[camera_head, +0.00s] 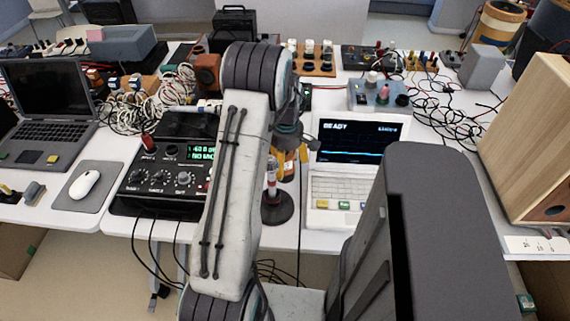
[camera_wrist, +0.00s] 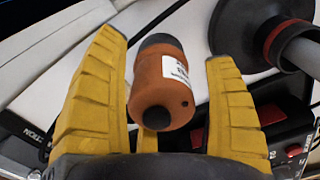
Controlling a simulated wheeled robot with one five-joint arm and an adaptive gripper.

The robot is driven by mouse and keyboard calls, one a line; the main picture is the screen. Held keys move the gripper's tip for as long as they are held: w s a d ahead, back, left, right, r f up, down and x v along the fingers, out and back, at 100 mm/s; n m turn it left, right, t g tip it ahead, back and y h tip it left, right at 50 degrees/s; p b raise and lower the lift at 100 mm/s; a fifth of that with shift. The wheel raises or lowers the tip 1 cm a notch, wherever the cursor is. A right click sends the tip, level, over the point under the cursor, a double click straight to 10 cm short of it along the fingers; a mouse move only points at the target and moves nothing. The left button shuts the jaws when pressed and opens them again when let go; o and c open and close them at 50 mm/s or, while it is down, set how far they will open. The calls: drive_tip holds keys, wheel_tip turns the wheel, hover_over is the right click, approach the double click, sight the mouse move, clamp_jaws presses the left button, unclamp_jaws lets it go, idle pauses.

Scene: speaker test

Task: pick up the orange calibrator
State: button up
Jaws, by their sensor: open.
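The orange calibrator (camera_wrist: 150,78) is a short orange cylinder with a dark end, a black knob on the near end and a white label. In the wrist view it lies between the two yellow fingers of my gripper (camera_wrist: 167,48). The fingers are open, with a visible gap on each side of it. In the head view my gripper (camera_head: 290,163) is partly hidden behind my arm, above the table between the black instrument and the white laptop-like device. I cannot make out the calibrator there.
A dark round stand (camera_head: 277,207) stands close by; its base also shows in the wrist view (camera_wrist: 240,30). The black instrument (camera_head: 160,180) is on the left, the white READY device (camera_head: 345,190) on the right. Cables (camera_head: 440,105) and a wooden speaker box (camera_head: 535,140) are further right.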

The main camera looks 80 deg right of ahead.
drive_tip(key=shift+c, duration=0.5)
drive_tip(key=c, duration=1.2)
drive_tip(key=shift+c, duration=0.2)
drive_tip(key=shift+r, duration=0.15)
